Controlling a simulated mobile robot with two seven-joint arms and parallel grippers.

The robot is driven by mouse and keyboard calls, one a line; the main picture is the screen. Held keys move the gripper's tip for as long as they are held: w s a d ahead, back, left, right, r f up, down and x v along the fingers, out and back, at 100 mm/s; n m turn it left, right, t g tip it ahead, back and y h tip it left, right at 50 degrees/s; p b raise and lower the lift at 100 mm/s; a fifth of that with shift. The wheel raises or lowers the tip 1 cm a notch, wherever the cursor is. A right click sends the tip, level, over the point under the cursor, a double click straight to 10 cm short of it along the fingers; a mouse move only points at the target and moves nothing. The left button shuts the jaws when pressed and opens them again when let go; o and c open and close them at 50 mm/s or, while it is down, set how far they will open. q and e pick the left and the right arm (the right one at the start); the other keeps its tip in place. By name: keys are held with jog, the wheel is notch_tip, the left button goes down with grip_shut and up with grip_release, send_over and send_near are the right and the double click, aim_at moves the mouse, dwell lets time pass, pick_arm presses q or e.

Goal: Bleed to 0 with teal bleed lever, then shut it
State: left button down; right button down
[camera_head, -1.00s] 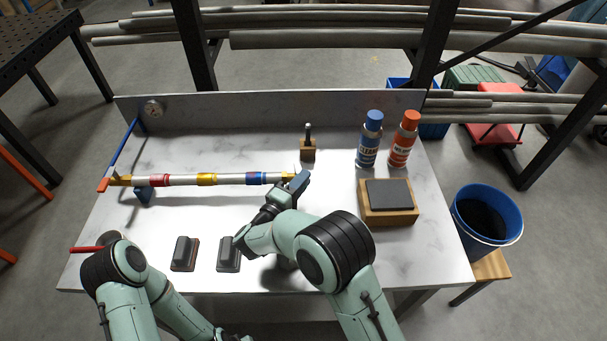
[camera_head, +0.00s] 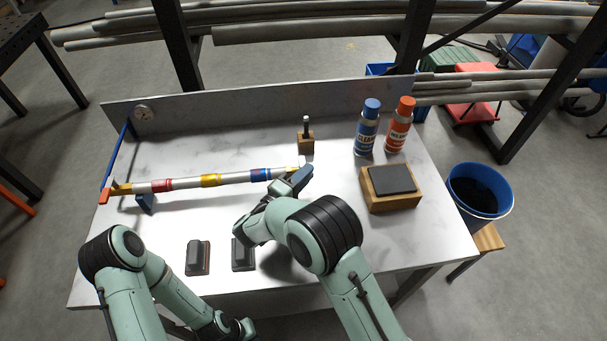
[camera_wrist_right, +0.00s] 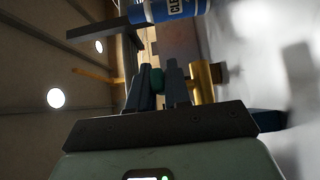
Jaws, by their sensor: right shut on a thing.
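The pipe (camera_head: 232,179) with red, yellow and blue bands lies across the left half of the bench. My right gripper (camera_head: 303,176) is at the pipe's right end. In the head view the lever is hidden by the gripper.
A blue can (camera_head: 367,130) and an orange-capped can (camera_head: 399,128) stand behind a wooden block with a dark pad (camera_head: 391,180). A wooden stand with a peg (camera_head: 306,141) is behind the pipe end. Two dark blocks, one here (camera_head: 198,257), lie in front. A blue bucket (camera_head: 480,190) stands right.

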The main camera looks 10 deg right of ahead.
dwell(0.3)
jog(key=c, duration=1.2)
grip_release()
jog(key=shift+o, duration=0.2)
